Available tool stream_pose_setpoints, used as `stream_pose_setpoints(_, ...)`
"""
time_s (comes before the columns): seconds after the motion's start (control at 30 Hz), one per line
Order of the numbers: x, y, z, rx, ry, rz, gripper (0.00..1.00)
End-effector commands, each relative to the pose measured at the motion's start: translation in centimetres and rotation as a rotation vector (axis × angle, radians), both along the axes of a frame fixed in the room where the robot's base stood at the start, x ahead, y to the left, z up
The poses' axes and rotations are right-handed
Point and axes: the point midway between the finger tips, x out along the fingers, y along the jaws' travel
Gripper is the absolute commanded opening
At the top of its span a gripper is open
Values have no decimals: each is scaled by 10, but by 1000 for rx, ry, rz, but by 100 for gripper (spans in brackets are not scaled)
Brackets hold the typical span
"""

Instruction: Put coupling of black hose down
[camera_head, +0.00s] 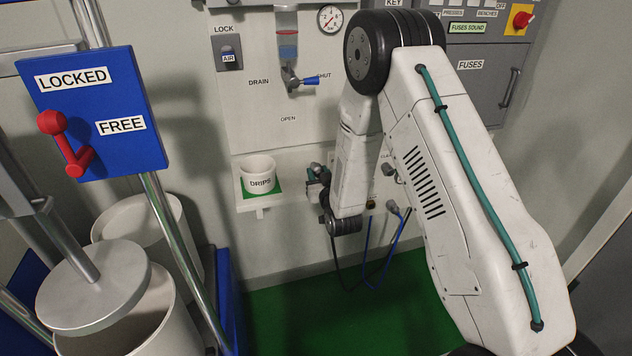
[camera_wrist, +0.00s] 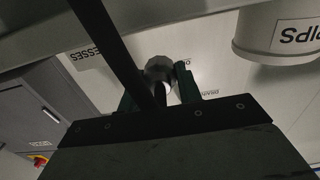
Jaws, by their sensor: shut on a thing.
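My gripper (camera_head: 316,177) is just right of the white DRIPS cup in the head view, partly hidden by my own arm. In the wrist view my gripper (camera_wrist: 157,88) has its two dark green fingers shut on a grey round coupling (camera_wrist: 159,67). The black hose (camera_wrist: 108,42) runs from the coupling across that view to the upper left. In the head view a dark hose (camera_head: 337,268) hangs below my wrist in a loop near the wall. The coupling itself is too small to make out there.
The DRIPS cup (camera_head: 258,173) stands on a small wall shelf (camera_head: 246,205) with a green pad. A blue hose (camera_head: 368,262) hangs from wall fittings (camera_head: 394,207) on the right. A drain valve with a blue handle (camera_head: 303,81) is above. Open drums (camera_head: 176,316) stand lower left.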

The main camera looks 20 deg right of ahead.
Motion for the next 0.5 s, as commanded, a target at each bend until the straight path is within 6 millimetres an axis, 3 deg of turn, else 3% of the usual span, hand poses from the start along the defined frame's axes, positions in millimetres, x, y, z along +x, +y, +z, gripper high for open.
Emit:
stream_pose_setpoints(0.2, 15, 4, -1, 0, -2, 0, 0)
stream_pose_setpoints(0.4, 14, 4, -33, 0, 1, 0, 0)
stream_pose_setpoints(0.5, 14, 4, -37, 0, 0, 0, 0)
